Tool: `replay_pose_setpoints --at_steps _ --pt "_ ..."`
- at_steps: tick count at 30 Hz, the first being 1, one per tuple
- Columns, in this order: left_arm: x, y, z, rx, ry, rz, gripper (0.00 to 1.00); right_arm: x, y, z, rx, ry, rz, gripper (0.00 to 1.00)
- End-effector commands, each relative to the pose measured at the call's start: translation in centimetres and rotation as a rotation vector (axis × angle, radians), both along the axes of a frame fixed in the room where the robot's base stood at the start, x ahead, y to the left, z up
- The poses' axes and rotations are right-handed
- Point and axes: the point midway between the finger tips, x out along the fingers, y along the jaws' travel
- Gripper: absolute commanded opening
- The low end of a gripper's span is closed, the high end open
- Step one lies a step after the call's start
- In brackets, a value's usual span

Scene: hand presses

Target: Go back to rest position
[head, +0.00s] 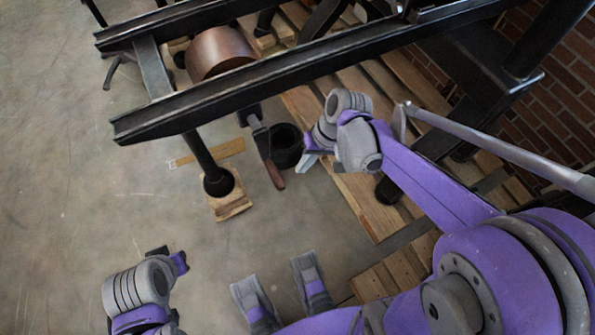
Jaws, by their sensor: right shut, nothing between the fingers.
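My right arm comes in from the right and reaches over the edge of the wooden pallet. My right gripper (309,161) is small in view below its grey wrist, shut and empty, beside the black round pot. The wrist partly hides it. It touches nothing that I can make out. My left arm shows only as a grey ridged joint with purple parts at the bottom left, over bare floor. Its fingers cannot be made out clearly.
A black metal press frame (240,85) with a brown roller (220,53) stands at the top. A crank with a wooden handle (275,175) hangs near the black pot (286,150). A wooden block (232,207) supports one leg. The concrete floor (80,180) at left is clear.

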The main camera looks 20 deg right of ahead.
Motion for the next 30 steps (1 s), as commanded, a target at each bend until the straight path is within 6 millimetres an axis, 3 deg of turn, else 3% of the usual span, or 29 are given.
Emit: replay_pose_setpoints --at_steps 1,6,17,20,30 --pt "0.0 0.0 0.5 0.0 -0.002 0.0 0.0 -0.1 -0.3 1.1 0.0 -0.001 -0.001 0.0" --pt "0.0 0.0 1.0 0.0 -0.003 0.0 0.0 -0.2 -1.0 2.5 0.0 0.0 0.0 0.0" --pt "0.0 0.0 1.0 0.0 -0.004 0.0 0.0 -0.4 -1.0 2.8 -0.005 -0.002 0.002 0.0" --pt "0.0 0.0 1.0 0.0 -0.004 0.0 0.0 -1.2 -0.8 3.0 -0.035 -0.019 0.007 0.0" --pt "-0.1 0.0 1.0 0.0 -0.003 0.0 0.0 -7.2 -0.4 3.2 -0.266 -0.191 0.056 0.0"
